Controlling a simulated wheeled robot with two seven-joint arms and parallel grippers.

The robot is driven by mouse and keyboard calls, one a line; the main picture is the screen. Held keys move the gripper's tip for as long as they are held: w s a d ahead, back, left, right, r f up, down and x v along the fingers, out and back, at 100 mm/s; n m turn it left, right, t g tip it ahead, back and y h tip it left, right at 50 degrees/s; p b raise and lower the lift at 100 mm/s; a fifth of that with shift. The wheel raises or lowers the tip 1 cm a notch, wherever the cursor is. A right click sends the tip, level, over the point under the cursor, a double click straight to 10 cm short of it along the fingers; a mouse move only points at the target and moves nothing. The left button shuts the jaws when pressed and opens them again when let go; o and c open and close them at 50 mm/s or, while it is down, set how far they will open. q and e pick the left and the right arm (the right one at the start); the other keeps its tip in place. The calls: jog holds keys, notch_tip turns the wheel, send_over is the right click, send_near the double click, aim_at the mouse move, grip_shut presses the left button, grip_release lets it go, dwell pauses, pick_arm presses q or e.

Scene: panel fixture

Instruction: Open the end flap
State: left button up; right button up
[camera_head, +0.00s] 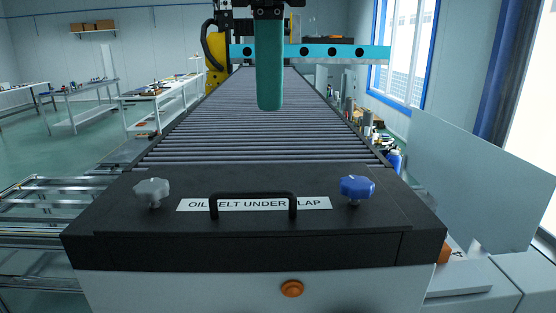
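The end flap (330,231) is a wide black cover across the near end of the roller conveyor (264,125), and it lies flat and closed. A black bar handle (253,196) stands on it, in front of a white label (312,203) whose readable parts suggest belt oil under the flap. A grey knob (151,191) sits at the flap's left and a blue knob (357,188) at its right. Nothing touches the handle or the knobs. I cannot make out either of my grippers in the head view.
An orange round button (291,288) is on the pale front below the flap. A teal rounded block (269,65) hangs above the rollers, before a teal beam (345,52). A pale panel (478,180) stands at the right. The space just above the flap is free.

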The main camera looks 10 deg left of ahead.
send_near(269, 197)
jog(key=f, duration=0.2)
jog(key=w+f, duration=0.1)
jog(key=shift+w+a+f+b, duration=0.15)
jog(key=shift+a+f+b, duration=0.05)
jog(key=shift+f+b, duration=0.2)
jog(key=shift+w+f, duration=0.2)
jog(key=shift+f, duration=0.35)
jog(key=shift+w+f, duration=0.2)
jog(key=shift+f, duration=0.35)
jog(key=shift+s+f, duration=0.1)
jog(key=shift+f, duration=0.15)
jog(key=shift+s+f, duration=0.1)
jog(key=shift+f, duration=0.1)
grip_shut()
pick_arm(q)
jog(key=shift+g, duration=0.3)
jog(key=s, duration=0.2)
jog(key=s+f, duration=0.1)
jog(key=s, duration=0.1)
jog(key=shift+s+a, duration=0.1)
jog(key=shift+s, duration=0.05)
